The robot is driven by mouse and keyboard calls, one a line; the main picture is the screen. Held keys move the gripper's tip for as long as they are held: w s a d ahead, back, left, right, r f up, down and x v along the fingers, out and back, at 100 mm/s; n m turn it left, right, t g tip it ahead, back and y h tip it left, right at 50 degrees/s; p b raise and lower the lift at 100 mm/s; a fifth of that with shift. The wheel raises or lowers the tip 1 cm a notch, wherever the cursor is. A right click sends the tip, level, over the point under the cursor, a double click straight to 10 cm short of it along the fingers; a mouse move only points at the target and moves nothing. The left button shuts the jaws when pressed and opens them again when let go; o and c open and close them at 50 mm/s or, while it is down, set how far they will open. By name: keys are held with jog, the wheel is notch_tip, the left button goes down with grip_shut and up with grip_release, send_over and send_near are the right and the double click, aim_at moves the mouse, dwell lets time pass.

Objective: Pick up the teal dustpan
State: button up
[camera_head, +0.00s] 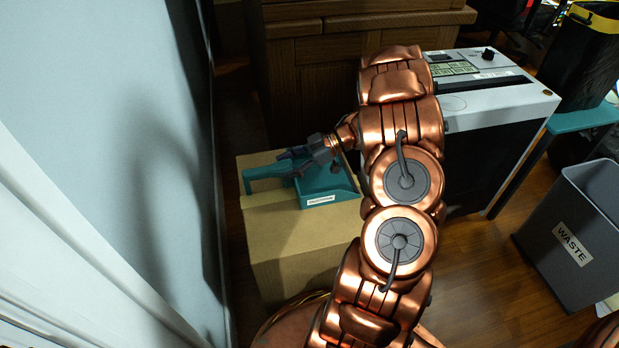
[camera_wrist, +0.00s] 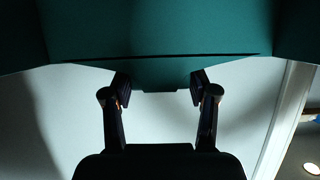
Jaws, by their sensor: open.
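The teal dustpan (camera_head: 329,186) lies on top of a cardboard box, with its handle (camera_head: 262,174) pointing left and its wide pan to the right. A white label shows on the pan's near side. My gripper (camera_head: 287,163) reaches in from the right above the dustpan, with its fingers toward the handle side. In the wrist view, my gripper (camera_wrist: 159,84) is open, and the teal dustpan (camera_wrist: 150,30) fills the top of the picture. A narrower part of the dustpan shows near and between the fingertips. I cannot tell whether the fingers touch it.
The cardboard box (camera_head: 290,245) stands close to a pale wall (camera_head: 110,130) on the left. A wooden cabinet (camera_head: 310,80) is behind it. A white-topped black machine (camera_head: 490,110) and a grey waste bin (camera_head: 580,235) stand to the right. Wooden floor is clear between them.

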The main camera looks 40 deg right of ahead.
jog(key=shift+x, duration=1.25)
grip_shut()
